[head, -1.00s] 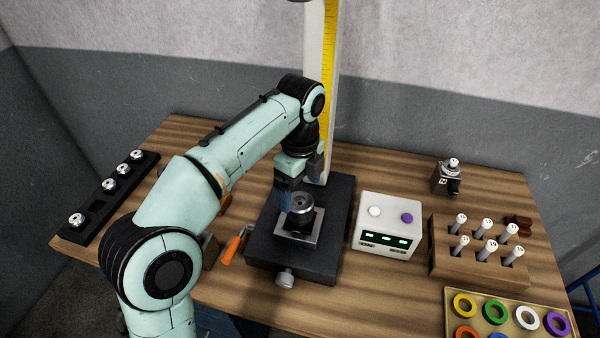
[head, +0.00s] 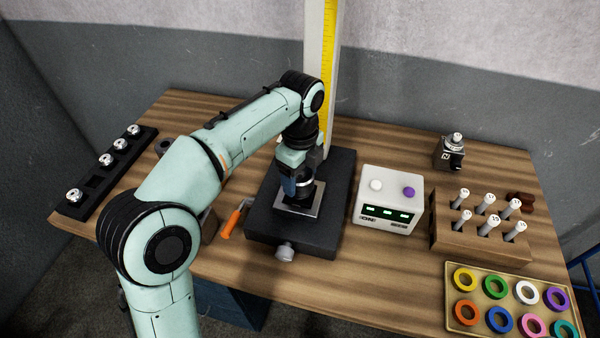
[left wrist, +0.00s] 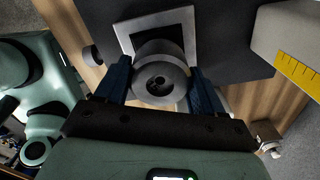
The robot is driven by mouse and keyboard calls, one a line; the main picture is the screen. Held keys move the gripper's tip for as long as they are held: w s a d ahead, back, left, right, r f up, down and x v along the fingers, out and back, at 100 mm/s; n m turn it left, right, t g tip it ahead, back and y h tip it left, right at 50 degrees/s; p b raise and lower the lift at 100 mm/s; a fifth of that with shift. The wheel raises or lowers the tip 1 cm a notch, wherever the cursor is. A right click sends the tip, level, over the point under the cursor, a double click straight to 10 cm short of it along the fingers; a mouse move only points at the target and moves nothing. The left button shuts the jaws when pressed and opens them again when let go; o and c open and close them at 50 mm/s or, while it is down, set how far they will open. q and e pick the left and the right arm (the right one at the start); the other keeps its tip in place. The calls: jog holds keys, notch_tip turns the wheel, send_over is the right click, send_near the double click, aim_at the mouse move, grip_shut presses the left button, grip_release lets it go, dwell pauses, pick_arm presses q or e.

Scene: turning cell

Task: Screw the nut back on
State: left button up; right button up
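A round grey metal part (left wrist: 161,82) with a dark central hole stands on a square light plate (head: 312,207) on the black base (head: 262,222) of the ruled column. I cannot tell whether this part is the nut or has the nut on it. My left gripper (head: 303,185) points down over it. In the left wrist view its two blue fingers (left wrist: 160,80) lie on either side of the part, very close to it. Whether they touch it is not clear. In the head view the gripper largely hides the part. My right gripper is not in view.
A white box (head: 390,196) with buttons and green displays stands right of the base. Beyond are a wooden block (head: 455,246) with white-topped pins and a tray (head: 456,324) of coloured rings. An orange-handled tool (head: 232,222) lies left, and a black rack (head: 92,182) holds several metal pieces.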

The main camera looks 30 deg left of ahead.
pick_arm(q)
jog(key=shift+r+m+p, duration=0.15)
jog(key=shift+m+p, duration=0.35)
jog(key=shift+m, duration=0.3)
jog(key=m+p, duration=0.1)
jog(key=m, duration=0.2)
jog(key=m+p, duration=0.1)
jog(key=m, duration=0.2)
jog(key=shift+m, duration=0.8)
jog(key=o, duration=1.2)
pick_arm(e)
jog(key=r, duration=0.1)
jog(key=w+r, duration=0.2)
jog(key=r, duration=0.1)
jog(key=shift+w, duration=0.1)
pick_arm(q)
jog(key=shift+r+p, duration=1.95)
jog(key=shift+r, duration=4.6)
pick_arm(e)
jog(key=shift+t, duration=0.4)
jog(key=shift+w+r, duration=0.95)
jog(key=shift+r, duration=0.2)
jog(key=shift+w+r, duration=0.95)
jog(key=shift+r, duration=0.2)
